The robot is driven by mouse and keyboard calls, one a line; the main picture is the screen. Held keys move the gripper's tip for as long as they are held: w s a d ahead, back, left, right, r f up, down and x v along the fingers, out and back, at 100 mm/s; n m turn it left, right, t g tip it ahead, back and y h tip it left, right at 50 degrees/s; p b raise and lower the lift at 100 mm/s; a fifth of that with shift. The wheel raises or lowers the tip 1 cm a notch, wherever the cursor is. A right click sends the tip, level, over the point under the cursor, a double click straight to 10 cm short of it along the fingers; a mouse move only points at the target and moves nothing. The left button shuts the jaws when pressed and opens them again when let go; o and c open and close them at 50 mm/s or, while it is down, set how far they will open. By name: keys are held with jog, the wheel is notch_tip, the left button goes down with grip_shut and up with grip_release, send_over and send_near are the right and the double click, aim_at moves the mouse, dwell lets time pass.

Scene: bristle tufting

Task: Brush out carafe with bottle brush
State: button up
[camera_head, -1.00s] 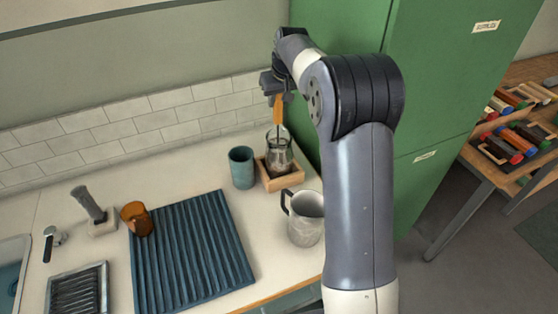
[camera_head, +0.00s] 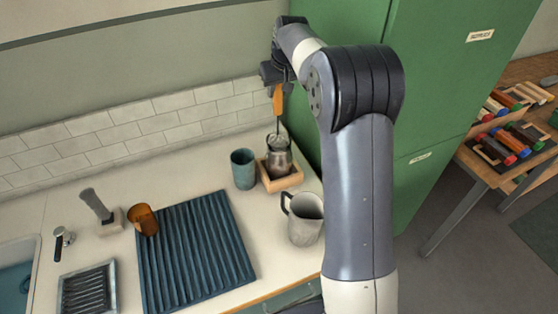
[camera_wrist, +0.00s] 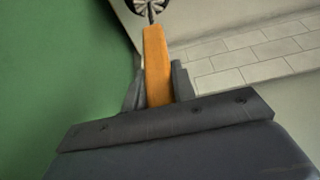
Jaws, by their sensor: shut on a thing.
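My gripper (camera_head: 276,82) is shut on the orange handle of the bottle brush (camera_head: 278,102), above the carafe. The handle also shows between the fingers in the wrist view (camera_wrist: 157,65). The brush points down, and its thin dark shaft runs to the mouth of the carafe. The glass carafe (camera_head: 279,160) stands upright in a square wooden holder (camera_head: 283,184). In the wrist view a round shape with radial spokes shows at the top edge, beyond the handle.
A teal cup (camera_head: 243,169) stands close left of the holder, and a grey jug (camera_head: 304,219) stands in front. A blue ribbed mat (camera_head: 195,252) with an amber cup (camera_head: 144,219) at its corner lies left. A green cabinet (camera_head: 345,30) rises close behind and right.

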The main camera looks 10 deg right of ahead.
aim_at(276, 108)
jog(key=shift+f+b, duration=1.55)
jog(key=shift+f, duration=1.05)
jog(key=shift+s+d, duration=0.1)
jog(key=shift+s, duration=0.4)
jog(key=shift+s+a+b, duration=0.35)
jog(key=shift+a+b, duration=0.05)
jog(key=shift+r, duration=0.2)
